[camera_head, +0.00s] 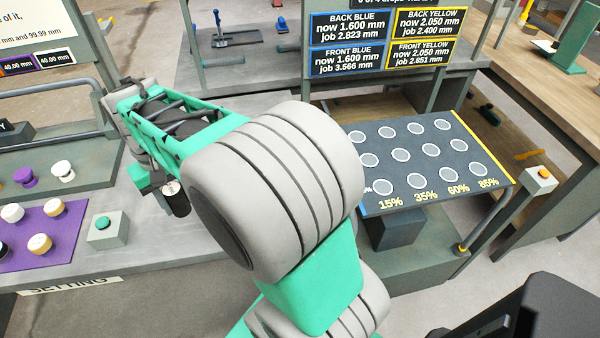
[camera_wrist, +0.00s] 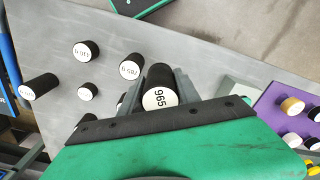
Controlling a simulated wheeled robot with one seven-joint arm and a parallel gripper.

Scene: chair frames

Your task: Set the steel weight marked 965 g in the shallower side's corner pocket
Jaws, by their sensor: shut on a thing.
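My gripper (camera_head: 168,188) is shut on a black cylindrical weight with a white end (camera_head: 176,204). In the wrist view the weight (camera_wrist: 160,98) sits between the two fingers, and its white face reads 965. In the head view it hangs from the gripper over the grey bench; I cannot tell its height. The dark pocket plate (camera_head: 433,176) is to the right, beyond my arm. It has rows of round pale-rimmed pockets, a blue left edge and a yellow right edge. Its lower left corner is partly hidden by my arm.
Several other black weights (camera_wrist: 130,69) with white marked ends stand on the grey bench (camera_wrist: 60,128). A purple mat (camera_head: 50,235) with pucks and a green button box (camera_head: 107,230) are at the left. A sign (camera_head: 350,42) gives BACK BLUE 1.600 mm, BACK YELLOW 2.050 mm.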

